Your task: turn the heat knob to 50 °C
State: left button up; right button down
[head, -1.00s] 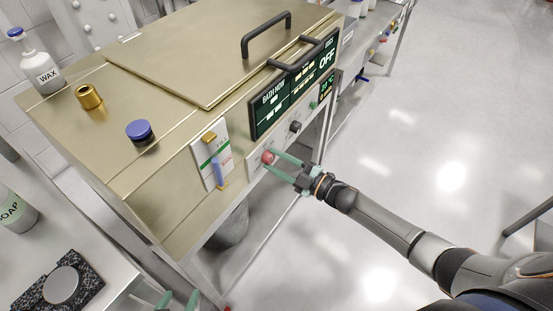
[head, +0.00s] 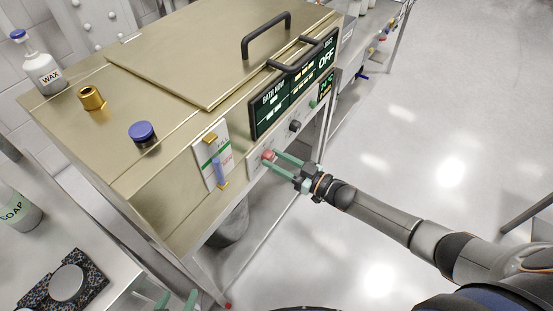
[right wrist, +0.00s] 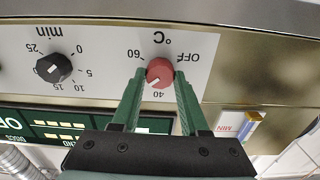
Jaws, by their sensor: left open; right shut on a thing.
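The red heat knob (head: 268,155) is on the white control strip on the machine's front. In the right wrist view, the heat knob (right wrist: 159,71) appears upside down among the marks OFF, 40 and 60 °C. My right gripper (right wrist: 158,82) is shut on the knob, one finger on each side; the right gripper (head: 277,160) also shows in the head view. My left gripper (head: 176,301) is open and empty at the bottom edge, with only its fingertips in view.
A dark minute knob (right wrist: 53,68) sits beside the heat knob. A dark display (head: 293,87) reads OFF at its right end. A white fill gauge (head: 214,157) is on the left of the front. The floor (head: 430,130) to the right is clear.

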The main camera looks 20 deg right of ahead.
jog(key=shift+m, duration=1)
jog(key=shift+c, duration=2.1)
grip_release()
jog(key=shift+s+d, duration=0.35)
jog(key=shift+s, duration=0.1)
jog(key=v, duration=1.1)
jog(key=shift+s+d+p, duration=0.15)
jog(key=shift+d+p, duration=0.05)
jog(key=shift+p, duration=0.15)
